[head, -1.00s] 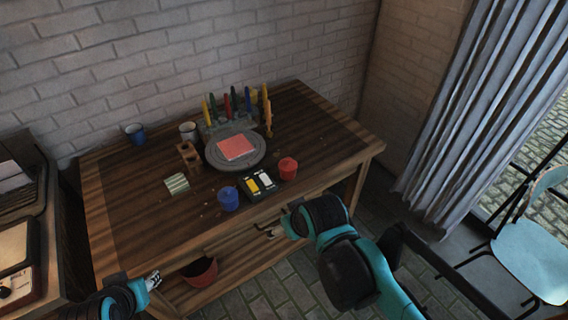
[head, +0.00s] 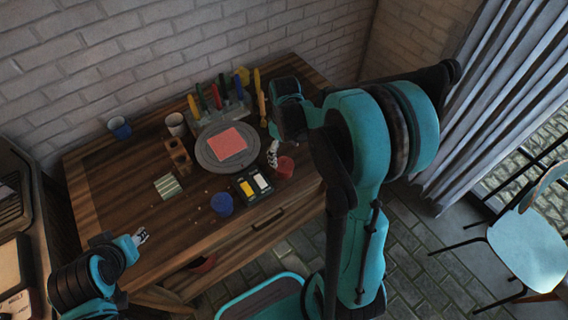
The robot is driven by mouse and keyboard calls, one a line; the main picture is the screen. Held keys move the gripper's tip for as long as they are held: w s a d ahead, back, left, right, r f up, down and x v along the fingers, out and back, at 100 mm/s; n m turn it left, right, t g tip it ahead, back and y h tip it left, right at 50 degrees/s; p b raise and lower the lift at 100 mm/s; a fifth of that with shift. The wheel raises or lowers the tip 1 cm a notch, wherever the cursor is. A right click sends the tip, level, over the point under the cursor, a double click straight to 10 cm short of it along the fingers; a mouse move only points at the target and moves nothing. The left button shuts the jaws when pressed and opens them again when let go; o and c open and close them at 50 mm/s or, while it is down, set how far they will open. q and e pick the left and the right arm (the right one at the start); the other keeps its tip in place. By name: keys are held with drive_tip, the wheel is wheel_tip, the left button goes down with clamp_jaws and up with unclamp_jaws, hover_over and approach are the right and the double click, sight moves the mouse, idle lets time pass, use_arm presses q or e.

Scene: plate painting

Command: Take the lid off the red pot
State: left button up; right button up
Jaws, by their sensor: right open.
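The red pot (head: 285,167) stands on the wooden table at the right of the paint tray. Its top looks red and covered, but the lid is too small to tell apart from the pot. My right gripper (head: 273,157) is open and points down just behind and left of the red pot, close to its top. I cannot tell whether it touches the pot. My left gripper (head: 142,236) is near the table's front left edge, away from the pots, and its finger state is too small to read.
A blue pot (head: 222,204) and a tray with yellow and white paint (head: 245,188) stand left of the red pot. A grey turntable (head: 204,158) carries a pink square. Behind it is a rack of coloured tools (head: 217,108). The table's left part is mostly clear.

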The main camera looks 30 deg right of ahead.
sight(284, 159)
wheel_tip(284, 159, down, 5)
drive_tip(key=shift+w+f+b, duration=0.1)
drive_tip(key=shift+w+b, duration=0.05)
drive_tip(key=shift+b, duration=1)
drive_tip(key=c, duration=1.3)
